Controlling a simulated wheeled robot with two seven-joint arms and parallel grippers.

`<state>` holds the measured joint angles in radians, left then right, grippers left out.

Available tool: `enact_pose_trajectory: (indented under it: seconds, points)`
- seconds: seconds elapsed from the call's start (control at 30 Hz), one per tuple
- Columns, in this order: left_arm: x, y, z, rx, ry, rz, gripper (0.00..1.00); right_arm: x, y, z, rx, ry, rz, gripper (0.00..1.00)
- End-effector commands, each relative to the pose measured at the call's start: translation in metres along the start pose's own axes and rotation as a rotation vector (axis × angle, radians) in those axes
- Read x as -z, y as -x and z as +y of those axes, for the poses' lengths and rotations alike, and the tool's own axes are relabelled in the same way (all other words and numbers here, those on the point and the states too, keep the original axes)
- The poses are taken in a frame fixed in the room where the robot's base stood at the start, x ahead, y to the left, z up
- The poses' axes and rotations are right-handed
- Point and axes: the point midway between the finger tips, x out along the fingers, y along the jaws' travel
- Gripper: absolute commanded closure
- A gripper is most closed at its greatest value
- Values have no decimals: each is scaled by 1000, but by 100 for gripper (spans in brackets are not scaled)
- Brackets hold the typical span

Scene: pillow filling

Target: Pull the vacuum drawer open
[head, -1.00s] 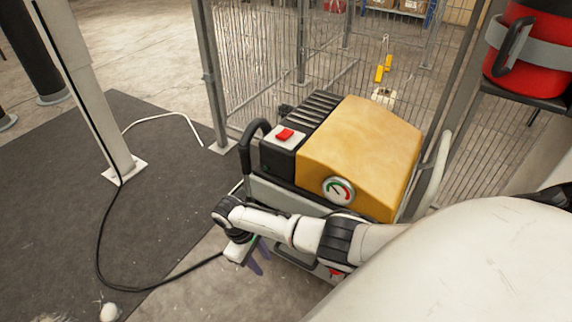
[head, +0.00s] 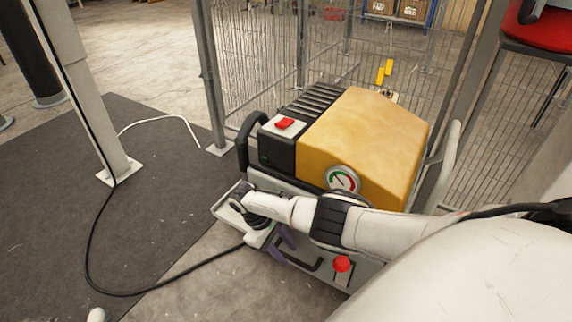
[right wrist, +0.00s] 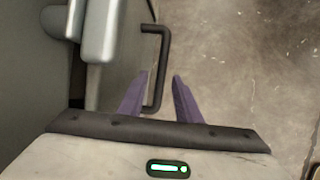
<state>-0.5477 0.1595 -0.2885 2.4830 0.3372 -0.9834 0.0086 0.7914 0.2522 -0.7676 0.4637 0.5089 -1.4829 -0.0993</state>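The vacuum machine (head: 365,140) has a yellow cover, a round gauge and a grey lower body. A dark handle (head: 303,264) is on the front of that body, beside a red knob (head: 342,264). My right gripper (head: 280,241) has purple fingers and is at the handle's left end. In the right wrist view the dark handle (right wrist: 164,65) reaches between the fingertips of my right gripper (right wrist: 160,80). The fingers are apart, with a gap on the handle's right side; contact is unclear. My arm hides part of the front, and I cannot tell the drawer's opening.
A grey tray-like ledge (head: 222,207) sticks out at the machine's left. A black cable (head: 92,250) runs across the dark mat (head: 60,190) towards the gripper. A wire fence (head: 270,50) stands behind, and a white post (head: 85,100) at the left.

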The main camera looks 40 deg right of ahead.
Motion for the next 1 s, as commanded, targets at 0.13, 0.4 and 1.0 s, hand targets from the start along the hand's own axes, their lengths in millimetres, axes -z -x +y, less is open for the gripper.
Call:
enact_pose_trajectory:
  seconds: [0.13,0.4,1.0]
  points:
    - [1,0,2,-7,3,9,100,0,-7,0,0,0,0,69]
    - [2,1,2,-8,3,10,100,0,-7,0,0,0,1,76]
    - [6,4,2,0,-4,6,100,-2,-3,-13,2,3,0,100]
